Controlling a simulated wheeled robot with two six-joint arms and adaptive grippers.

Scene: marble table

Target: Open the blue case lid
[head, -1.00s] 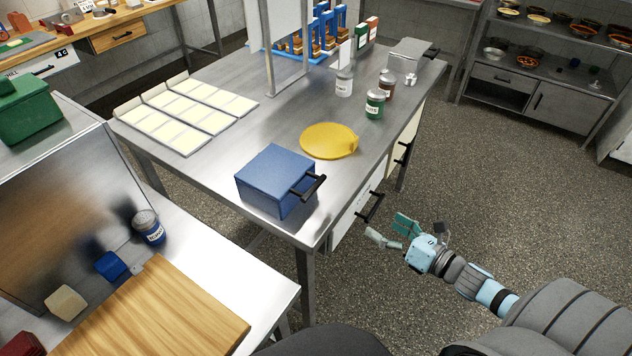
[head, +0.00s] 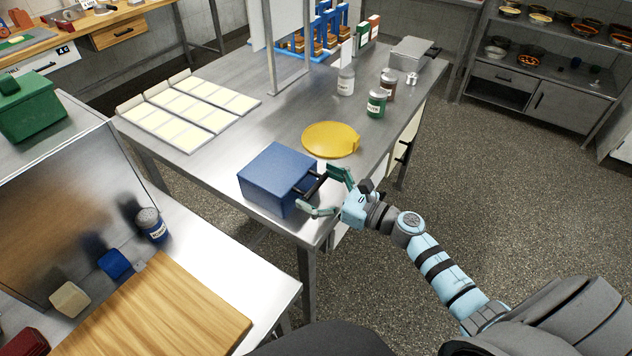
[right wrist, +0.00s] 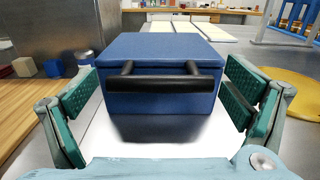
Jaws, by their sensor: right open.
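The blue case (head: 272,178) sits shut near the front corner of the metal table. Its black handle (head: 312,186) is on the side facing my right arm. In the right wrist view the blue case (right wrist: 165,55) is straight ahead, with the black handle (right wrist: 166,83) across its front. My right gripper (head: 326,194) is open at the handle side, one finger on each side of the handle. In the wrist view the green-padded fingers of the right gripper (right wrist: 160,108) stand wide apart, with gaps to the handle's ends. My left gripper is not in view.
A yellow round lid-like object (head: 330,139) lies behind the case. A green-labelled jar (head: 376,103) and other jars stand further back. Pale trays (head: 190,110) lie at the left of the metal table (head: 235,75). A wooden board (head: 165,310) is on the nearer counter.

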